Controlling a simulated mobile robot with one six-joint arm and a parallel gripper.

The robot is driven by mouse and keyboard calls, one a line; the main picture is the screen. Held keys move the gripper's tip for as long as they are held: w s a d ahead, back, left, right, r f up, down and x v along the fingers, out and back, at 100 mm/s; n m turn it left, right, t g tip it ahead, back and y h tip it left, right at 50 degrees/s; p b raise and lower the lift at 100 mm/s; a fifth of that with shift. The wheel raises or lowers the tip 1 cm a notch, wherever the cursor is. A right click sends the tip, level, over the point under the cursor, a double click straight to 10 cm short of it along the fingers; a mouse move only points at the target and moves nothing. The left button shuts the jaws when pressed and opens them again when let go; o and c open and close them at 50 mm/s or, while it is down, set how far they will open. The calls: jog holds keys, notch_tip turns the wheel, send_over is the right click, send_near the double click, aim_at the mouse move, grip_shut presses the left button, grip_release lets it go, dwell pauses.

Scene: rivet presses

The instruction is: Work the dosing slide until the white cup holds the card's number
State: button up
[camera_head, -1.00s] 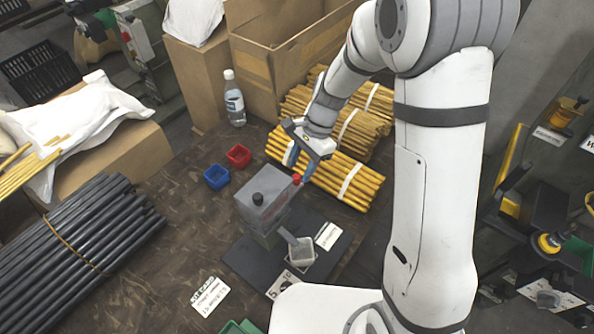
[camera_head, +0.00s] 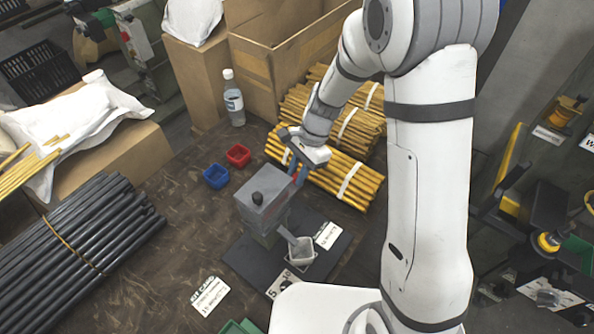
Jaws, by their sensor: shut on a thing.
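The grey dosing box (camera_head: 258,213) with a black knob on top stands on a dark base plate (camera_head: 245,262). A sloping chute leads from it to the white cup (camera_head: 301,259), which sits upright on the plate. The cup's contents are too small to tell. My gripper (camera_head: 298,175) is at the box's upper right end, shut on the slide's red knob, which its fingers hide. A white card (camera_head: 327,235) lies right of the cup and another (camera_head: 282,285) lies at the plate's front; their print is too small to read surely.
A red bin (camera_head: 238,156) and a blue bin (camera_head: 215,177) stand behind the box, near a bottle (camera_head: 233,100). Yellow rod bundles (camera_head: 345,175) lie behind my gripper. Dark rods (camera_head: 70,240) lie left. A printed card (camera_head: 210,296) lies at front left on otherwise bare table.

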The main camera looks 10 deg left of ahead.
grip_shut()
jog(key=shift+s+a, duration=0.5)
jog(key=shift+s, duration=0.35)
jog(key=shift+s+a, duration=0.5)
jog(key=shift+s, duration=0.35)
jog(key=o, duration=0.8)
grip_release()
jog(key=shift+o, duration=0.4)
jog(key=shift+r, duration=0.25)
jog(key=v, duration=0.7)
jog(key=shift+w+d+r, duration=0.1)
jog(key=shift+w+r, duration=0.05)
